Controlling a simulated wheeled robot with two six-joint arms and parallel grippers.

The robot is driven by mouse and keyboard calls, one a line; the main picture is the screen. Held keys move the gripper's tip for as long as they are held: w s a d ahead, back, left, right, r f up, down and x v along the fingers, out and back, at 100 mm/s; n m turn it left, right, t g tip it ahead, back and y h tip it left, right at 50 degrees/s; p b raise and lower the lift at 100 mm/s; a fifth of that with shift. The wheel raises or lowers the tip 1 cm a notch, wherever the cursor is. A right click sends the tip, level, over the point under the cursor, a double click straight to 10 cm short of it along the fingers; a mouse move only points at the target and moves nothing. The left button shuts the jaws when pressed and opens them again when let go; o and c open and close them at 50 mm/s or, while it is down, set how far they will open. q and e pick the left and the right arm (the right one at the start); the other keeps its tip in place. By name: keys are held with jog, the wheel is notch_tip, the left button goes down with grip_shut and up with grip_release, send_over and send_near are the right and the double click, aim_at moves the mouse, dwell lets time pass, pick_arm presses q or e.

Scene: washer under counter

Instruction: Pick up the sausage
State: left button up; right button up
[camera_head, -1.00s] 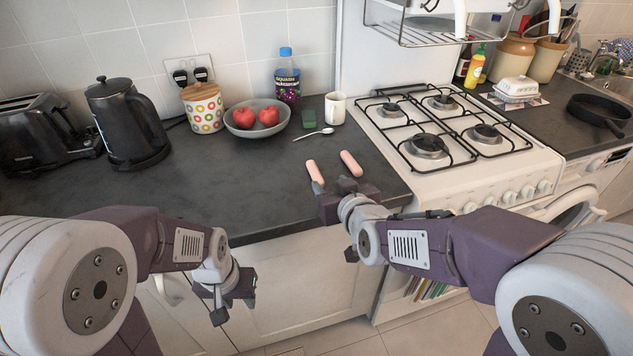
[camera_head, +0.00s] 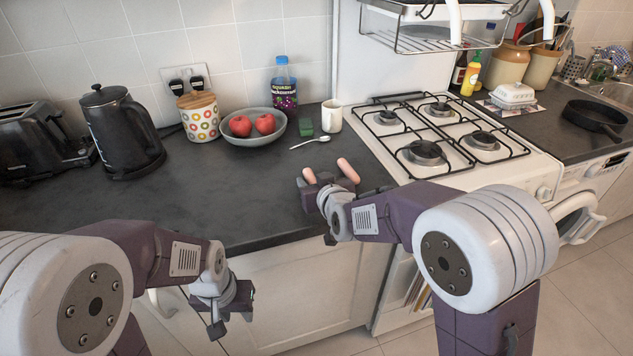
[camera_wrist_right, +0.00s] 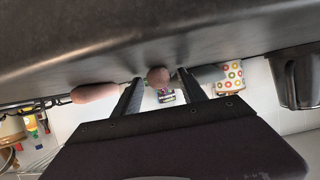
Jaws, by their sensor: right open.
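Two pink sausages lie on the dark counter near its front edge, beside the stove. The left sausage (camera_head: 309,175) is partly hidden by my right gripper (camera_head: 327,180); the right sausage (camera_head: 348,170) lies just beyond it. In the right wrist view, one sausage (camera_wrist_right: 158,76) shows end-on between the open fingers of my right gripper (camera_wrist_right: 158,90), with clear gaps on both sides. The other sausage (camera_wrist_right: 95,92) lies outside the fingers, to the left. My left gripper (camera_head: 232,312) hangs in front of the cabinet below the counter edge, fingers apart and empty.
Behind the sausages are a spoon (camera_head: 310,142), a green sponge (camera_head: 305,127), a white mug (camera_head: 331,116) and a bowl (camera_head: 252,137) of red fruit. The gas stove (camera_head: 440,140) stands to the right. The counter left of the sausages is clear up to the kettle (camera_head: 122,133).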

jog(key=shift+s, duration=0.1)
jog(key=shift+r, duration=0.1)
jog(key=shift+c, duration=1.2)
grip_shut()
notch_tip(320, 180, up, 10)
jog(key=p, duration=0.4)
jog(key=shift+d, duration=0.2)
